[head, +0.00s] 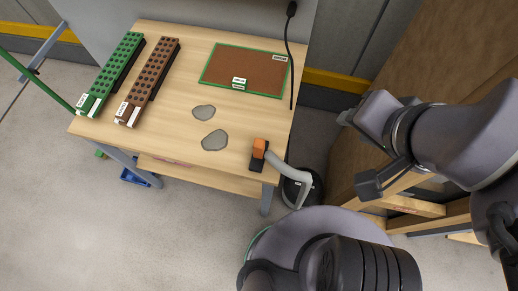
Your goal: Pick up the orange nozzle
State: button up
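The orange nozzle (259,147) stands at the front right corner of the wooden table (180,165). It sits at a small black holder (256,163). A grey hose (290,168) runs from it over the table's right edge. My gripper (357,151) is to the right of the table, apart from the nozzle. Its two dark fingers are spread, with nothing visible between them.
Green (116,68) and brown (151,76) perforated blocks lie at the table's left. Two grey flat pieces (214,140) lie mid-table. A brown green-edged panel (245,70) lies at the back. A black cable (289,50) hangs at the right edge, and a dark round unit (298,190) stands below.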

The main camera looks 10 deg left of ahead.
aim_at(260, 147)
jog(key=k, duration=0.7)
jog(key=k+l, duration=0.3)
